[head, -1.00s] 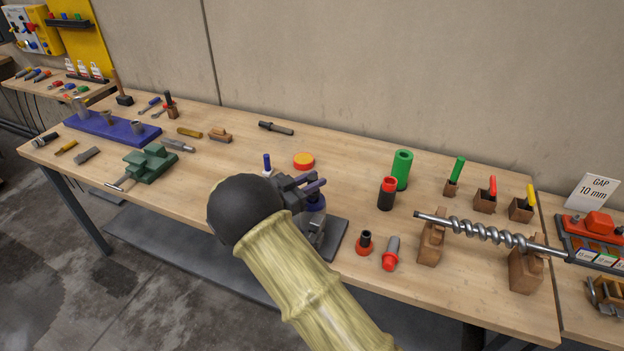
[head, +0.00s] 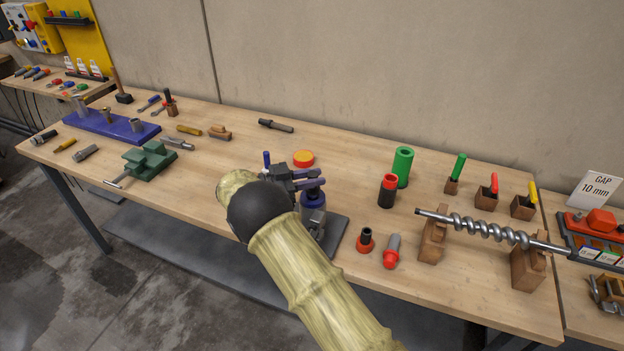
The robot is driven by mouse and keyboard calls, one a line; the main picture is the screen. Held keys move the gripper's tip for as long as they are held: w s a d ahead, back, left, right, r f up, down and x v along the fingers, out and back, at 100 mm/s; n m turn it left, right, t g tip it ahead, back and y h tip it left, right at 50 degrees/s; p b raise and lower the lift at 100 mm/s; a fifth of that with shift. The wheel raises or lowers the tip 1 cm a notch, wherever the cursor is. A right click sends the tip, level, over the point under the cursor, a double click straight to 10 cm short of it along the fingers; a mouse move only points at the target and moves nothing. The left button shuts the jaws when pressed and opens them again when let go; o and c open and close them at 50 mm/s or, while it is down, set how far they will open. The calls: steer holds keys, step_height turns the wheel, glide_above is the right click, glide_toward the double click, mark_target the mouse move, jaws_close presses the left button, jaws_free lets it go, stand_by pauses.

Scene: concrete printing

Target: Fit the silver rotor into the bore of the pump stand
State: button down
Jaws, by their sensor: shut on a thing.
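My gripper (head: 316,184) is at the middle of the bench's front part, with its dark fingers just above a blue collar (head: 313,200). This collar tops a grey metal body (head: 313,222) on a dark plate (head: 335,238), which looks like the pump stand. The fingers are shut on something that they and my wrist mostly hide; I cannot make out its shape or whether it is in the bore. The bore itself is hidden. A silver screw-shaped rotor (head: 490,232) lies across two wooden blocks (head: 527,268) at the right, apart from my gripper.
A red-topped black cylinder (head: 387,192), a green cylinder (head: 402,167), a red-based black piece (head: 366,241) and a red-and-grey piece (head: 392,252) stand right of the stand. An orange-and-red disc (head: 303,158) lies behind. A green vise (head: 150,163) is left. Bench between is clear.

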steer(key=shift+f+m+g+h+b, duration=0.2)
steer(key=shift+m+g+h+b, duration=0.35)
steer(key=shift+m+g, duration=0.95)
steer(key=shift+r+g, duration=0.25)
steer(key=shift+g, duration=0.55)
steer(key=shift+m+g+p, duration=0.3)
steer(key=shift+g+p, duration=0.2)
steer(key=shift+p, duration=0.05)
steer(key=shift+f, duration=0.15)
steer(key=c, duration=1.1)
jaws_free()
